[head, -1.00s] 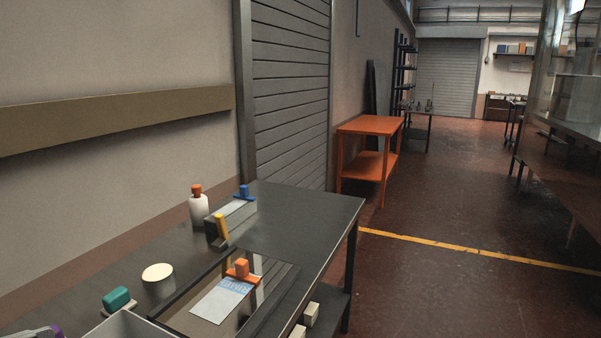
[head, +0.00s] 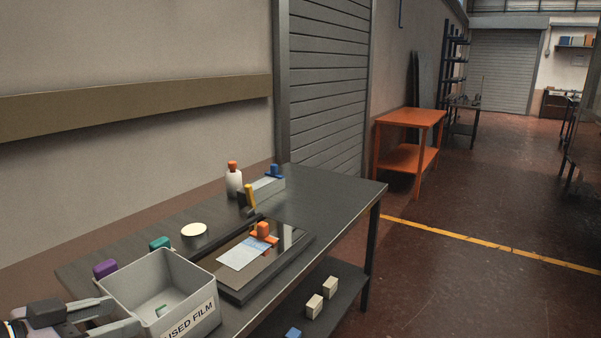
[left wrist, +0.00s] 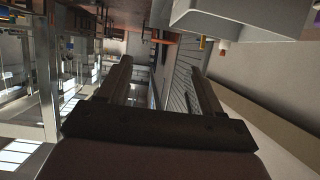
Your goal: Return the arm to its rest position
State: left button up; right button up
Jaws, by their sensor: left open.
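My left gripper (head: 124,314) is at the lower left of the head view, its two grey fingers apart and nothing seen between them. It is in front of the left side of a grey bin (head: 118,288) labelled "USED FILM"; I cannot tell whether it touches the bin. In the left wrist view the gripper (left wrist: 160,65) shows two dark, spread fingers with an empty gap. The bin's pale underside or wall (left wrist: 235,20) shows at the top of that view. My right gripper is not in view.
The dark workbench (head: 345,188) carries a black tray (head: 290,258) with a film sheet (head: 243,253) and orange-handled tool (head: 263,232), a white bottle (head: 233,183), a round tin (head: 194,236), and purple (head: 105,268) and teal (head: 160,243) blocks. An orange table (head: 410,118) stands beyond. The floor at right is clear.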

pick_arm(q)
notch_tip(320, 180, down, 19)
jog(key=s+n+y, duration=0.3)
jog(key=n, duration=0.1)
jog(key=s+d+f+g+y, duration=0.1)
jog(key=s+d+f, duration=0.8)
jog(key=f, duration=0.2)
jog(key=shift+f+m+g+p, duration=0.3)
jog(key=shift+f+m, duration=0.1)
